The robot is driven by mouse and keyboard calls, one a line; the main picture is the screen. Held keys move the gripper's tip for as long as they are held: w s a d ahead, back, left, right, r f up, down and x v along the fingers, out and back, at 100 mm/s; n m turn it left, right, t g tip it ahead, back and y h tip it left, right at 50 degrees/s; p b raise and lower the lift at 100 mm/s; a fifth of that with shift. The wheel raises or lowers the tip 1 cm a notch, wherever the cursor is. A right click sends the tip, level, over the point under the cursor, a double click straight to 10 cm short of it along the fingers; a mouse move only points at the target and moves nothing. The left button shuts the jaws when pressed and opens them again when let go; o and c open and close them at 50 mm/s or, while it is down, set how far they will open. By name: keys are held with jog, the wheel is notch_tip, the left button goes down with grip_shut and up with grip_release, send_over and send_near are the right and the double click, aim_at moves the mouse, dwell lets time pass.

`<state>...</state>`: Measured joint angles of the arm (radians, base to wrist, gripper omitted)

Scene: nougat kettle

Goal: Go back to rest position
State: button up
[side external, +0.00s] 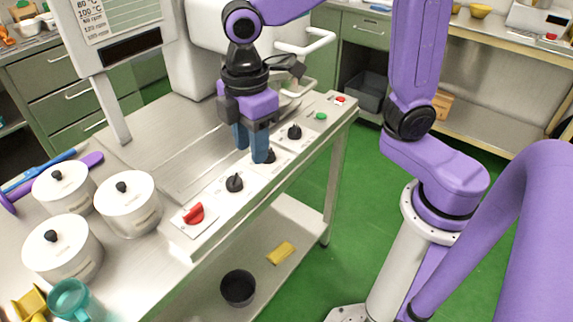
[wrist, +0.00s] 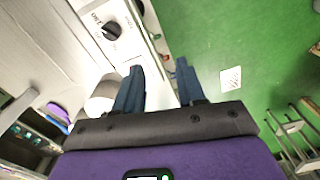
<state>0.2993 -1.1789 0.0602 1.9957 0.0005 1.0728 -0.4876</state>
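My gripper (side external: 251,156) is above the front control panel of the steel table, pointing down with its two blue fingers apart. In the wrist view my gripper (wrist: 160,70) has a clear gap between the fingers and nothing in it. A black knob (side external: 270,157) is partly hidden by the nearer finger; I cannot tell whether they touch. Another black knob (side external: 235,183) and a red knob (side external: 194,213) are to the left along the panel, and a black knob (side external: 295,132) is to the right. A black knob (wrist: 112,30) also shows in the wrist view.
Several white lidded pots (side external: 128,204) stand at the table's left. A white kettle machine (side external: 197,50) is behind my gripper. Green (side external: 321,116) and red (side external: 340,99) buttons are at the panel's right end. A lower shelf (side external: 232,262) holds a black bowl (side external: 238,289) and a yellow sponge (side external: 280,253).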

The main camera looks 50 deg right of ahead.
jog(key=s+d+f+m, duration=0.3)
jog(key=s+d, duration=1)
jog(key=s, duration=0.2)
jog(key=shift+s+d+f, duration=0.2)
jog(key=shift+d+f, duration=0.1)
jog(key=shift+f, duration=0.1)
